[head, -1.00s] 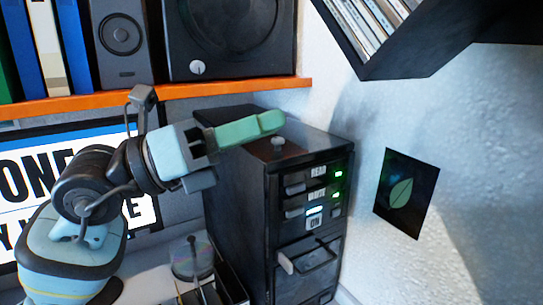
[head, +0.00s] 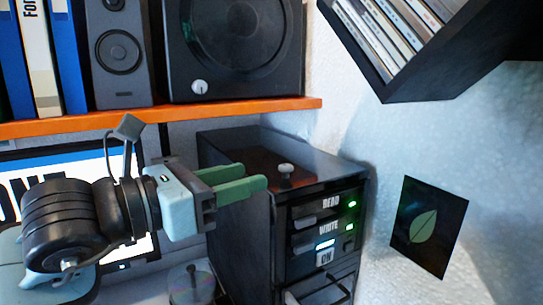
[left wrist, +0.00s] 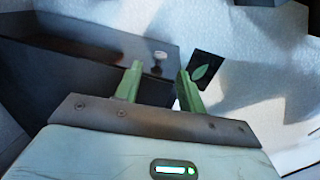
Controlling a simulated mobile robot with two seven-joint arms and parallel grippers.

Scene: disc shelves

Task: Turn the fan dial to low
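A small pale knob (head: 286,170) stands on the flat top of the black tower (head: 236,205). I cannot read any marks around it. In the left wrist view, the knob (left wrist: 160,55) shows just beyond the gap between my fingertips. My left gripper (head: 252,175) has green fingers, is open and empty, and is to the left of the knob, apart from it. Its fingers (left wrist: 159,72) also show spread in the left wrist view. Another light dial (head: 199,87) is on the front of a black round-faced box on the shelf. My right gripper is not in view.
An orange shelf (head: 150,118) runs above and behind, with binders and a speaker (head: 120,50). A disc rack (head: 400,45) hangs at the upper right. A leaf poster (head: 428,226) is on the wall.

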